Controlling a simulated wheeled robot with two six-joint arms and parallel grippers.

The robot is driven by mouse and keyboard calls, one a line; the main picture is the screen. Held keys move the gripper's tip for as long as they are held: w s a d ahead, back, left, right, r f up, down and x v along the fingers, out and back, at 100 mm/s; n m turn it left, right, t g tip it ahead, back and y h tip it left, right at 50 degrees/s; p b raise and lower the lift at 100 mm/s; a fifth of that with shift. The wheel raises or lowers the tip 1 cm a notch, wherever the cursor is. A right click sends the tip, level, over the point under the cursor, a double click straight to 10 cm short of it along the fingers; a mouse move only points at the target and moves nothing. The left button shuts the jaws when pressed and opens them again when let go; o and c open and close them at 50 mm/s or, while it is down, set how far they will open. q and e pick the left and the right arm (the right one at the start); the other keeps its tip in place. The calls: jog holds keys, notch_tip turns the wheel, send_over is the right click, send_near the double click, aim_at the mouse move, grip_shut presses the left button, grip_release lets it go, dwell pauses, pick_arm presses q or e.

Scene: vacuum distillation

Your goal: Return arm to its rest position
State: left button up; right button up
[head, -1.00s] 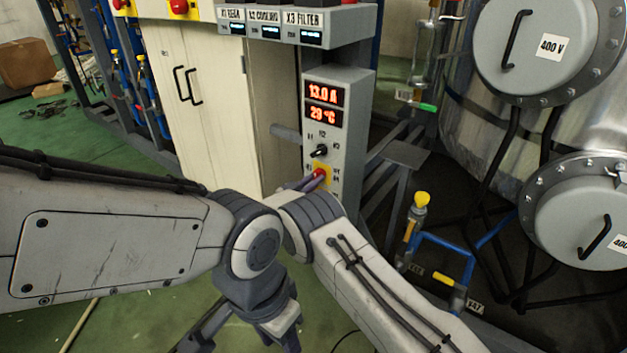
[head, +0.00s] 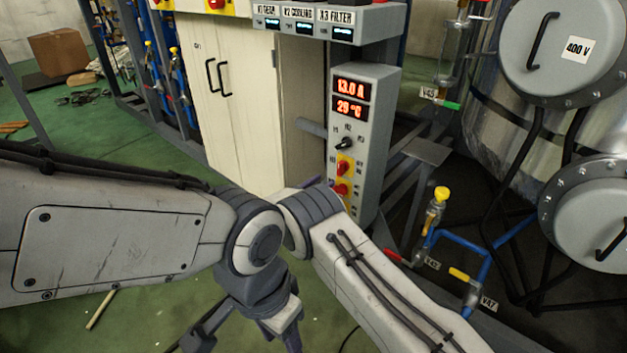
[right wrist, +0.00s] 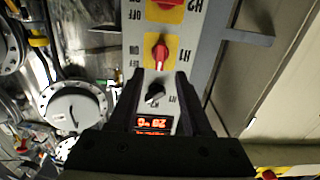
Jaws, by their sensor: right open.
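My right arm (head: 375,275) comes in from the lower right. Its gripper (head: 312,184) is mostly hidden behind the arm, with only a small part showing left of the grey control panel (head: 373,150). In the right wrist view, my right gripper (right wrist: 165,95) is open and empty, its two dark fingers apart in front of the panel. Between and beyond them are a black knob (right wrist: 155,93) and the red H1 knob (right wrist: 160,52) on yellow. My left arm (head: 110,235) comes in from the left. Dark end parts (head: 255,315) hang below its joint, cut by the frame's bottom edge.
A cream cabinet (head: 235,120) stands behind the arms. Right of the panel are blue pipes with a yellow-capped valve (head: 441,194) and a large steel vessel (head: 490,130). A second red knob (head: 341,189) sits below H1. Green floor (head: 110,120) is open at the left.

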pick_arm(q)
jog(key=shift+s+d, duration=0.1)
jog(key=shift+s, duration=0.4)
pick_arm(e)
jog(key=shift+v, duration=0.95)
